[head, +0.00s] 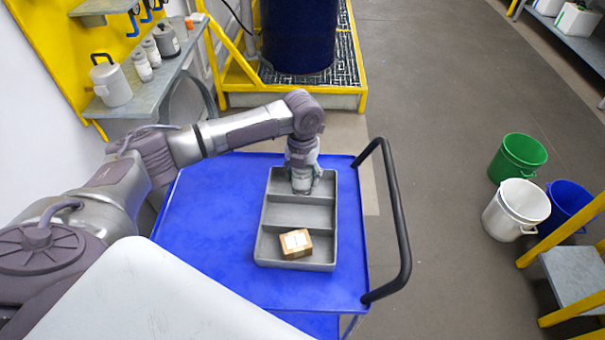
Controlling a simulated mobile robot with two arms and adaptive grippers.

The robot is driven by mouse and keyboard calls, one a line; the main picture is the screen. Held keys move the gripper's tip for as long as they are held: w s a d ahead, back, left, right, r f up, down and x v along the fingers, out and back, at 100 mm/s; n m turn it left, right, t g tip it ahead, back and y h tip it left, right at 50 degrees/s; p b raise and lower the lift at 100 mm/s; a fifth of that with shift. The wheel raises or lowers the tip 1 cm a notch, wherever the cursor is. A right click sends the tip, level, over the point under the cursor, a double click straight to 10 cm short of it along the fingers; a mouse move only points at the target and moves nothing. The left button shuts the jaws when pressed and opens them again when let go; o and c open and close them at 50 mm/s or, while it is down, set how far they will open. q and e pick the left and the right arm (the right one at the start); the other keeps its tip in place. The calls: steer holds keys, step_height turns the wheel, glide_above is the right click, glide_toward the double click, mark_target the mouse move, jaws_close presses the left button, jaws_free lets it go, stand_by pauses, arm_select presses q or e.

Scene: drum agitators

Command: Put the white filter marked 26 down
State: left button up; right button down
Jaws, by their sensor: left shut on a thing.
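My left gripper (302,188) reaches down over the far compartment of a grey divided tray (262,240). It is shut on a white filter (301,183), of which only a small part shows between the fingers. The number on it cannot be read, and I cannot tell whether it touches the tray floor. The tray lies on the blue cart top (215,215). A small brown box with a white label (296,243) sits in the near compartment. The middle compartment looks empty. My right gripper is not in view.
The cart has a black handle (397,215) on its right. A grey shelf (150,88) with several canisters stands at the left. A dark blue drum (298,35) stands on a yellow-edged platform. Green (518,157), white (515,209) and blue (570,207) buckets stand on the floor at right.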

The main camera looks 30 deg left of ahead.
arm_select(q)
steer(key=shift+f, duration=0.2)
steer(key=o, duration=1.4)
steer(key=shift+c, duration=0.2)
steer(key=shift+r, duration=0.1)
steer(key=shift+r, duration=0.35)
step_height(320, 180, up, 11)
steer(key=shift+r+b, duration=0.1)
steer(key=shift+b, duration=0.7)
